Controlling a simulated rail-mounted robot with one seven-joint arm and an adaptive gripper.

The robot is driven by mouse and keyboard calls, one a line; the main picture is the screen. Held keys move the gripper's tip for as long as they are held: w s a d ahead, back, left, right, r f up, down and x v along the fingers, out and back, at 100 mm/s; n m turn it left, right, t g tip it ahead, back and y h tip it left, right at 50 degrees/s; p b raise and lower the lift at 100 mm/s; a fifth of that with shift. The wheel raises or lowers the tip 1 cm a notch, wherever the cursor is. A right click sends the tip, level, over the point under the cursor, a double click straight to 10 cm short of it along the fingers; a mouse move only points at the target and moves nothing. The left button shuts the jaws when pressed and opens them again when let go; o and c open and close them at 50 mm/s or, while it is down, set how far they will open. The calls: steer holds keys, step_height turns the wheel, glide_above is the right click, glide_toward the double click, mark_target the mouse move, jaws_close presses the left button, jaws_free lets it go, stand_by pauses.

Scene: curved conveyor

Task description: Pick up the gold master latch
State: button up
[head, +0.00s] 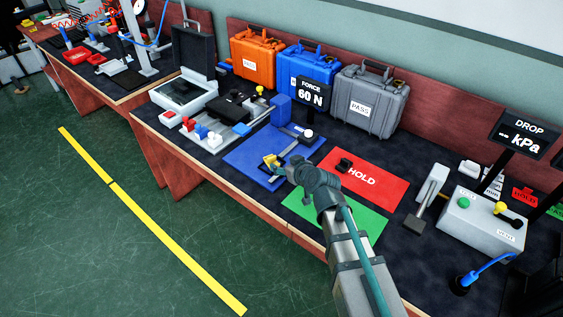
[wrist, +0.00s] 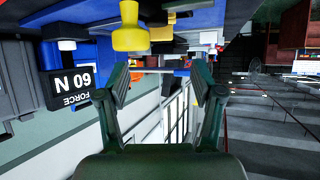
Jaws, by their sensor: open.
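A small gold-yellow piece (head: 270,159), which looks like the gold latch, shows at the front of the blue mat (head: 245,152) in the head view, right beside my gripper (head: 277,171). My arm covers part of that spot. In the wrist view, which looks upside down, my gripper (wrist: 159,82) has its two fingers spread with nothing between them. A yellow knob-like piece (wrist: 130,38) and a smaller gold piece (wrist: 161,33) show beyond the fingertips. I cannot tell which of these is the latch.
A grey bar fixture (head: 297,143) lies on the blue mat. The red HOLD mat (head: 385,190) and green mat (head: 367,222) are to the right.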

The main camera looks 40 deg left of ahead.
mark_target(272, 157)
steer(key=x, duration=0.4)
steer(key=shift+a+p, duration=0.15)
steer(key=shift+p, duration=0.15)
steer(key=p+x, duration=0.1)
steer(key=x, duration=0.3)
steer(key=shift+w+a+p, duration=0.15)
steer(key=shift+a+p, duration=0.15)
steer(key=shift+p, duration=0.1)
steer(key=shift+a+f, duration=0.15)
steer(key=shift+f, duration=0.1)
jaws_close()
steer(key=shift+r, duration=0.2)
